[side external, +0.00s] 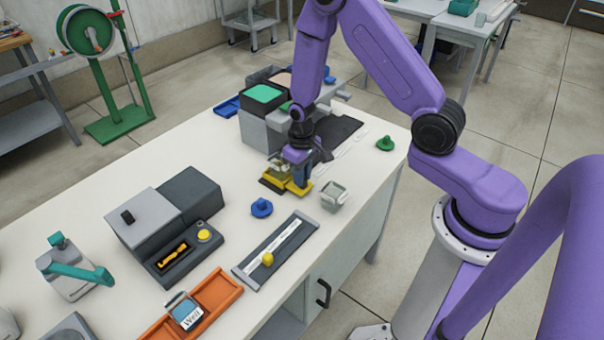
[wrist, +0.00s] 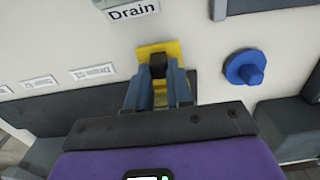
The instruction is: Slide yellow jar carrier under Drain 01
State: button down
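The yellow jar carrier (side external: 299,188) is on the white bench in the side view, below my gripper (side external: 294,172). In the wrist view the yellow plate of the carrier (wrist: 174,49) shows beyond my fingertips. A black knob (wrist: 158,66) on it fills the gap between the two blue-grey fingers of my gripper (wrist: 159,72), which look shut on it. A label reading "Drain" (wrist: 131,11) is at the top of the wrist view; its number is cut off. The fingers and wrist hide part of the carrier.
A blue knob-shaped piece (side external: 261,208) and a small grey-green open box (side external: 333,196) stand near the carrier. A grey unit with a green top (side external: 264,94) stands behind. A grey rail with a yellow knob (side external: 267,259) lies in front. A green piece (side external: 385,143) is at the right.

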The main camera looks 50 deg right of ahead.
jog(key=d, duration=1.1)
jog(key=c, duration=1)
grip_release()
notch_tip(320, 180, up, 18)
jog(key=shift+f, duration=0.25)
